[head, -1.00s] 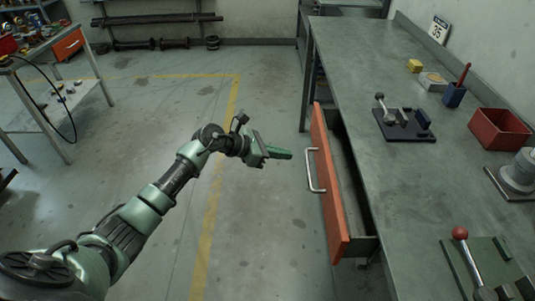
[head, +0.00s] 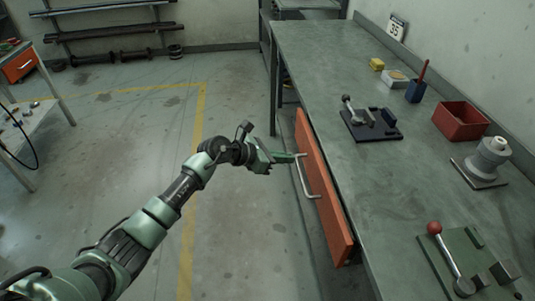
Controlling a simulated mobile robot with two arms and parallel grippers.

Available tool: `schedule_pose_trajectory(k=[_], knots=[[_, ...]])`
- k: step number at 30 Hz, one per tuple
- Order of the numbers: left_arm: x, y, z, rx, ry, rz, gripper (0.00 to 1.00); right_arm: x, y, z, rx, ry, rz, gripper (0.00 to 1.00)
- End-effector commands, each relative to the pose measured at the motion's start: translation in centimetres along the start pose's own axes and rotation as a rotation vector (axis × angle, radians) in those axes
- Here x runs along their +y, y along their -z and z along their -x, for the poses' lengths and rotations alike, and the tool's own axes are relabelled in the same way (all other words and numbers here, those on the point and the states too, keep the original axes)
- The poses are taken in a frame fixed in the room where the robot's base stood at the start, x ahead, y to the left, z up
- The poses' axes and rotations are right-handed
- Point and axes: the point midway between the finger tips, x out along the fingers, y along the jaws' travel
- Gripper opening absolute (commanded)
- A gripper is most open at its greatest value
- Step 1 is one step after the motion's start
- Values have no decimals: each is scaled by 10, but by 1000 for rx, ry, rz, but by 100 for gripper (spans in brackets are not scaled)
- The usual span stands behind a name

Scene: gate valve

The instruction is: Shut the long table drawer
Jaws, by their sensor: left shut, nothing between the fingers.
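The long table drawer has an orange front (head: 325,192) with a pale bar handle (head: 305,178), under the left edge of the long grey-green table (head: 375,185). Only a narrow dark gap shows between the drawer front and the table edge. My left gripper (head: 296,157) is shut and empty. Its fingertips are at the top end of the handle, touching or very close to the drawer front; I cannot tell which. My right gripper is not in view.
On the table stand a dark fixture with a lever (head: 371,124), a red bin (head: 461,121), a grey spool-like part (head: 488,158), a blue cup (head: 415,92) and a green plate with a red-knobbed lever (head: 462,262). The floor left of the drawer is clear.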

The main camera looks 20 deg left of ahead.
Motion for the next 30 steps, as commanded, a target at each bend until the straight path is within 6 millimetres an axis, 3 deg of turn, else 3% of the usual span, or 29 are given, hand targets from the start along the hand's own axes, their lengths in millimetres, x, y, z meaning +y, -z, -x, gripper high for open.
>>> schedule_pose_trajectory(k=[3, 6, 17, 22, 30], knots=[[-6, -8, -18, 1, 0, -1, 0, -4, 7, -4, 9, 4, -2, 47], [-8, -12, -24, 0, -2, 0, 0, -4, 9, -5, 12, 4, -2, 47], [-11, -14, -25, -4, 2, 0, 0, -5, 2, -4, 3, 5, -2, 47], [-9, -12, -9, -3, 0, -2, 0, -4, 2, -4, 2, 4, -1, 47], [-7, -9, 39, 1, -5, 0, 0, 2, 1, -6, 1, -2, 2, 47]])
